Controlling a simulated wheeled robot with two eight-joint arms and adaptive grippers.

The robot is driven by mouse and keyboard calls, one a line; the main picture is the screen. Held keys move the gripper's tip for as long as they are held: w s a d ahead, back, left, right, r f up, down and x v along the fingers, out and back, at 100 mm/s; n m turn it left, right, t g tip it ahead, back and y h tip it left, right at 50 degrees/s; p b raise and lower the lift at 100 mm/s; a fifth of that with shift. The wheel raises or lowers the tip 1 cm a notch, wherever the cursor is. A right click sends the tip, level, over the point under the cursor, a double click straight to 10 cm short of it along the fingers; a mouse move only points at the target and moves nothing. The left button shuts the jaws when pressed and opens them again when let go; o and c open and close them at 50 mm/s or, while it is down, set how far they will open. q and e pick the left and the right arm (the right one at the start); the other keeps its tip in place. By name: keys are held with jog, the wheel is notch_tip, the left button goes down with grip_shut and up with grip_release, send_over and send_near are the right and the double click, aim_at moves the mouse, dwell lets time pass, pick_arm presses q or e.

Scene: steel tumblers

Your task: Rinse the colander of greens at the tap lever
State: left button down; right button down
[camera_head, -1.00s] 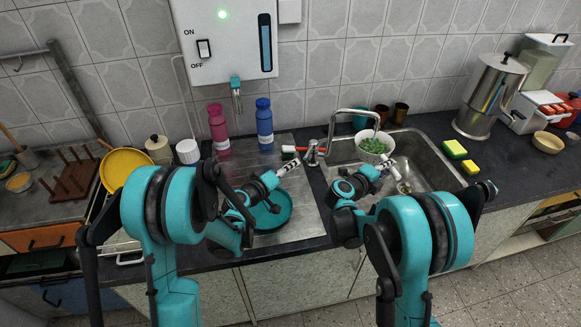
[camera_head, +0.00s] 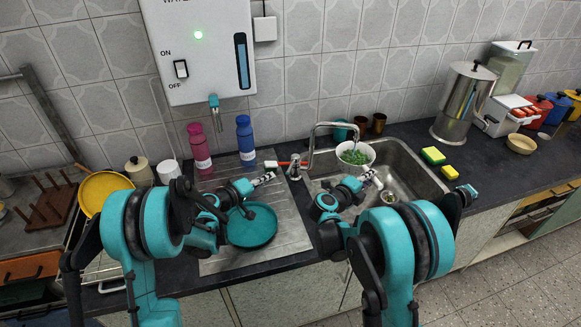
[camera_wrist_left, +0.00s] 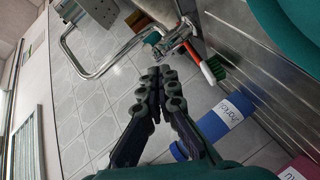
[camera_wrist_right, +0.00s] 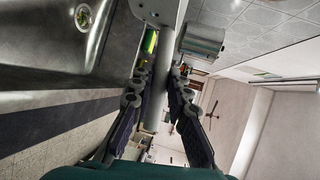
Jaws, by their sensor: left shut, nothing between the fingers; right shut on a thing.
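The white colander (camera_head: 344,161) of greens (camera_head: 355,155) is over the sink, below the end of the tap spout (camera_head: 330,126). My right gripper (camera_head: 371,179) is in front of it. In the right wrist view its fingers (camera_wrist_right: 157,90) are shut on a pale grey handle (camera_wrist_right: 153,119), which joins a pale body at the top edge. No water shows.
A teal pan (camera_head: 252,228) lies on the drainboard. Sponges (camera_head: 433,155) and a steel urn (camera_head: 463,105) are right of the sink.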

pick_arm(q)
jog(key=w+a+r+m+g+h, duration=0.15)
jog(key=a+g+h, duration=0.3)
jog(key=a, duration=0.45)
jog(key=s+d+x, duration=0.1)
jog(key=x, duration=1.2)
jog(key=shift+s+r, duration=0.3)
jog(key=shift+d+t+h, duration=0.15)
jog(key=shift+t+h, duration=0.1)
jog(key=s+d+v, duration=0.1)
jog(key=s+v, duration=0.1)
jog(key=v, duration=1)
jog(key=shift+r, duration=0.3)
